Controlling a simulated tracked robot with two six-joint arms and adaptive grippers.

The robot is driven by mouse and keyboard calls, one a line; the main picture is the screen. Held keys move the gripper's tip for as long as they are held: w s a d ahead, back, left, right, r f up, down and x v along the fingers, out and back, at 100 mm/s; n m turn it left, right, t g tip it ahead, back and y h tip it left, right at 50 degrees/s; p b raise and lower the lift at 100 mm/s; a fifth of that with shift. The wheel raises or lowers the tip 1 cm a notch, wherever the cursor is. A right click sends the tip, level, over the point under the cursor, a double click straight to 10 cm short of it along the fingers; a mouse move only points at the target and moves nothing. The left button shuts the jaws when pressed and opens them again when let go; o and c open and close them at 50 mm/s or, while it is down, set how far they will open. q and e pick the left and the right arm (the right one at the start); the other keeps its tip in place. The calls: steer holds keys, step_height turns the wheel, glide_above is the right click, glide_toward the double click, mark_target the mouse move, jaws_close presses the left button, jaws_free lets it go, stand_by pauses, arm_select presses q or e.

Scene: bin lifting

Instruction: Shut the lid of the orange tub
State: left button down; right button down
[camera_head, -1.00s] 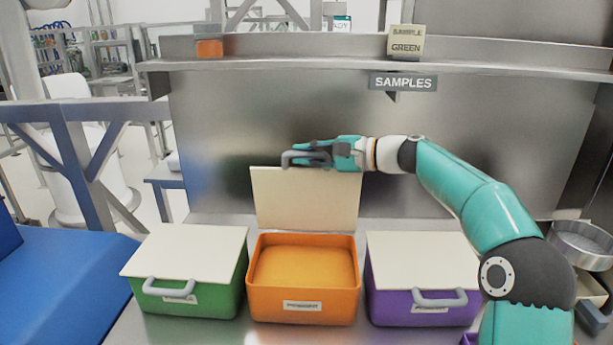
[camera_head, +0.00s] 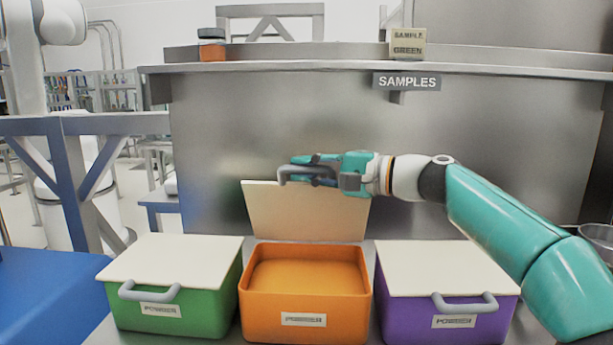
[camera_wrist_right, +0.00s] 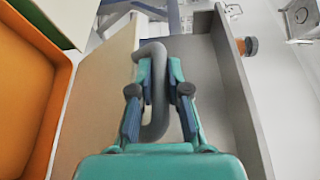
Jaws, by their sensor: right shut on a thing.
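The orange tub (camera_head: 305,318) stands in the middle of the bench with a label on its front. Its cream lid (camera_head: 300,215) stands raised at the tub's back edge, so the inside shows. My right gripper (camera_head: 300,172) is at the lid's top edge, shut on the grey lid handle (camera_head: 284,177). In the right wrist view, the fingers (camera_wrist_right: 155,95) close around the curved grey handle (camera_wrist_right: 157,125), with the lid (camera_wrist_right: 100,100) and the orange tub (camera_wrist_right: 22,100) to the left. My left gripper is out of view.
A green tub (camera_head: 195,305) stands to the left and a purple tub (camera_head: 400,315) to the right, both with lids down. A shelf (camera_head: 300,68) with a SAMPLES sign (camera_head: 407,82) runs above, before a metal back panel.

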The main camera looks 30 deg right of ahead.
steer(key=c, duration=1.4)
jaws_free()
steer(key=shift+d, duration=0.1)
steer(key=v, duration=1.2)
steer(key=shift+f, duration=0.1)
